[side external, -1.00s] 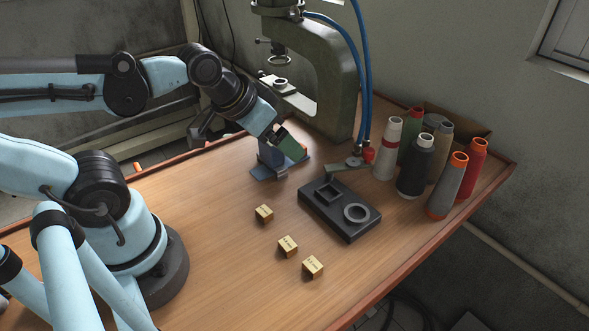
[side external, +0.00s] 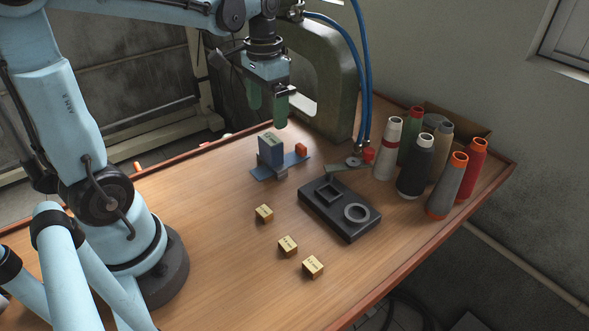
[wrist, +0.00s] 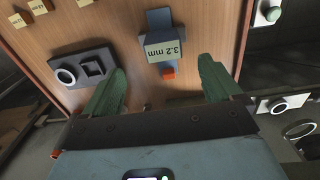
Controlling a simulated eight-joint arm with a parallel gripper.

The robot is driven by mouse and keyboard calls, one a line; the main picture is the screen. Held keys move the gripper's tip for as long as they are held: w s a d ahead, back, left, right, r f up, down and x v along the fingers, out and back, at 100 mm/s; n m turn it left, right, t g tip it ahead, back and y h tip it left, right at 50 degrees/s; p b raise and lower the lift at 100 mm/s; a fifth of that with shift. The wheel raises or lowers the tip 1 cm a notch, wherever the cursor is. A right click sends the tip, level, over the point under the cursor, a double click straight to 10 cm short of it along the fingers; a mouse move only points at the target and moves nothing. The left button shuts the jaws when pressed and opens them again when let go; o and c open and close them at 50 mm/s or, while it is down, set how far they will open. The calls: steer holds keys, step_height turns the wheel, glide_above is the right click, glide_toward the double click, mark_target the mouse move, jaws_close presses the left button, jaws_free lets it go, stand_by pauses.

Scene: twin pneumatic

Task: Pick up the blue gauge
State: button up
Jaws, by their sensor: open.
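The blue gauge (side external: 271,150) is a blue block with a pale label on top, standing upright on a flat blue base on the table.
A dark fixture (side external: 345,222) with square and round sockets lies to the right. Several brass blocks (side external: 288,246) lie in front. Thread cones (side external: 416,166) stand at the right, and a press frame (side external: 335,80) stands behind.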

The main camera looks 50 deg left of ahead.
mark_target(270, 139)
step_height(270, 139, down, 6)
steer(key=shift+r, duration=0.1)
steer(key=shift+w+a+f, duration=0.1)
steer(key=shift+w+f, duration=0.05)
steer(key=shift+f, duration=1.2)
steer(key=shift+w+a+f, duration=0.1)
steer(key=shift+w+f, duration=0.05)
steer(key=shift+f, duration=1.15)
steer(key=c, duration=1.4)
steer(key=shift+o, duration=0.2)
steer(key=shift+r, duration=0.1)
